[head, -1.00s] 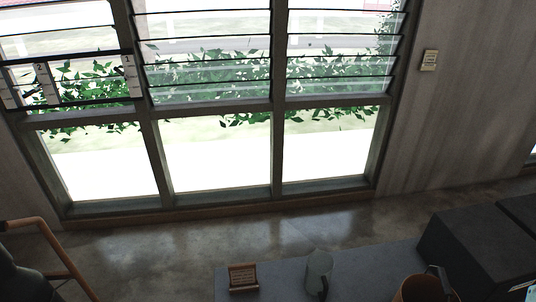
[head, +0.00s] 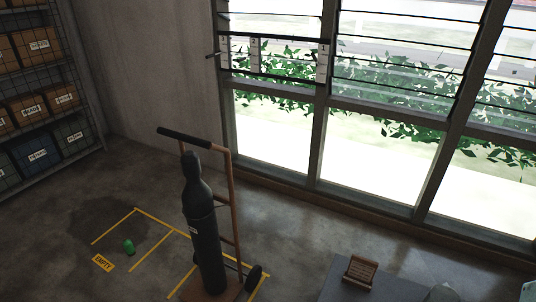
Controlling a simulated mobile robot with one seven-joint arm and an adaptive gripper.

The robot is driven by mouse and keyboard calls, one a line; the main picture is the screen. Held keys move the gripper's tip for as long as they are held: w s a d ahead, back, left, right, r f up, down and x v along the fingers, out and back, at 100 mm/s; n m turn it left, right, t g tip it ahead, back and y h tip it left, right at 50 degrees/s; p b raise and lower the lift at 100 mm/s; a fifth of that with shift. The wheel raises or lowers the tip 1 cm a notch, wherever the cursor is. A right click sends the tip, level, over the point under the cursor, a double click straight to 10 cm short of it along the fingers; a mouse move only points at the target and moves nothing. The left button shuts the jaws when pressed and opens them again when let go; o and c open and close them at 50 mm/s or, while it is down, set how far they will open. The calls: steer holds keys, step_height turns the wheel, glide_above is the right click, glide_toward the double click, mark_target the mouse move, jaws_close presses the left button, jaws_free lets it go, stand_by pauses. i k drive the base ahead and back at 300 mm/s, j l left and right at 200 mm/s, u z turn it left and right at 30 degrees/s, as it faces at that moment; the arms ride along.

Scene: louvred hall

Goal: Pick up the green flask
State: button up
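A small green object (head: 129,247), which looks like the green flask, is on the concrete floor at the lower left of the head view. It is inside a bay marked with yellow lines, close to a yellow "EMPTY" label. It is small in the picture, so its details are hard to tell. My gripper is not in view.
A dark gas cylinder (head: 200,225) stands on a brown hand trolley (head: 229,190) right of the green object. A shelf of boxes (head: 40,100) is at the left wall. A grey bench (head: 385,287) with a small sign (head: 360,271) is at lower right.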

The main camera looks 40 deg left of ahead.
mark_target(128, 246)
steer(key=u, duration=2.65)
steer(key=i+j+u, duration=0.35)
steer(key=i, duration=0.45)
steer(key=i+j+u, duration=0.1)
steer(key=i+u, duration=0.3)
steer(key=i, duration=0.35)
steer(key=i+z, duration=0.1)
steer(key=i, duration=1.1)
steer(key=i+z, duration=0.2)
steer(key=i, duration=0.35)
steer(key=i+j+z, duration=0.2)
steer(key=i, duration=0.3)
steer(key=i+z, duration=0.2)
steer(key=z, duration=0.15)
steer(key=i+z, duration=0.5)
steer(key=z, duration=0.2)
